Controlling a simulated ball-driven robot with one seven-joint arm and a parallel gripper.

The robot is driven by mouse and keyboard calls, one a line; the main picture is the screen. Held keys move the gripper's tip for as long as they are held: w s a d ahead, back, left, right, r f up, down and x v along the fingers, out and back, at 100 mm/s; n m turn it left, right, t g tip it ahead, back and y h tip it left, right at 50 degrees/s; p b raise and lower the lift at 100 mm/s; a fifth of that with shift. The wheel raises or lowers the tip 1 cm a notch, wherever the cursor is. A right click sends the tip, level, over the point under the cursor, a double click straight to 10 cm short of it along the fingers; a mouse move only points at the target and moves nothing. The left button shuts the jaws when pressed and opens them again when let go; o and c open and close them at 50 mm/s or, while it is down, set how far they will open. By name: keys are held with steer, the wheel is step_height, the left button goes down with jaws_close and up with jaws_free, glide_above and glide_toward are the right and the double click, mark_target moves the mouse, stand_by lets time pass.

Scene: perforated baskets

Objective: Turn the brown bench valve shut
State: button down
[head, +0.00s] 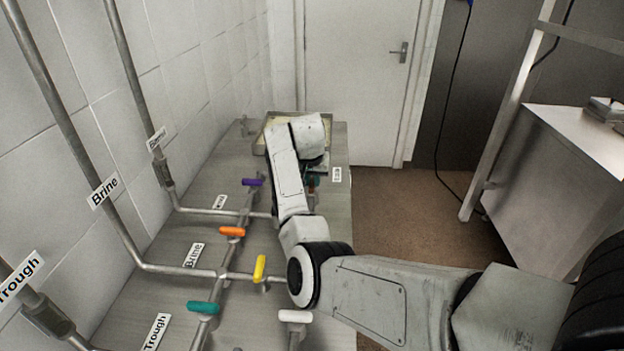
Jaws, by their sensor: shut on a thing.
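My gripper (317,165) is at the far end of the bench, pointing down beside the tray, mostly hidden by my own wrist. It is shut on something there. The brown valve is not clearly seen; its handle seems to be under my gripper, where small reddish and green bits show. How far it is turned cannot be told. Other handles on the bench pipes show clear of my gripper: purple (252,182), orange (232,231), yellow (260,268), teal (203,307) and white (295,316).
A shallow tray (258,148) stands at the bench's far end. Pipes with Brine (104,190) and Trough (18,276) labels run up the tiled wall at left. A closed door (360,80) is behind. Brown floor lies open at right, before a metal table (575,135).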

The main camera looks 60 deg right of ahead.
steer(key=m+g+b, duration=0.1)
steer(key=m, duration=0.3)
steer(key=shift+f+g+b, duration=0.1)
steer(key=shift+g+b, duration=0.25)
steer(key=shift+g, duration=0.05)
steer(key=m+b, duration=0.1)
steer(key=m, duration=0.1)
steer(key=m+g+b, duration=0.1)
steer(key=m+b, duration=0.1)
steer(key=shift+m+g, duration=0.3)
steer(key=shift+m, duration=0.1)
steer(key=m+b, duration=0.2)
steer(key=m+g+y+b, duration=0.1)
steer(key=m, duration=0.1)
steer(key=shift+m+g+b, duration=0.3)
steer(key=shift+b, duration=0.1)
steer(key=m+y+b, duration=0.1)
steer(key=m+b, duration=0.2)
steer(key=shift+m+g, duration=0.3)
steer(key=shift+m, duration=0.1)
steer(key=shift+y+b, duration=0.3)
steer(key=c, duration=1.1)
jaws_free()
steer(key=shift+o, duration=0.2)
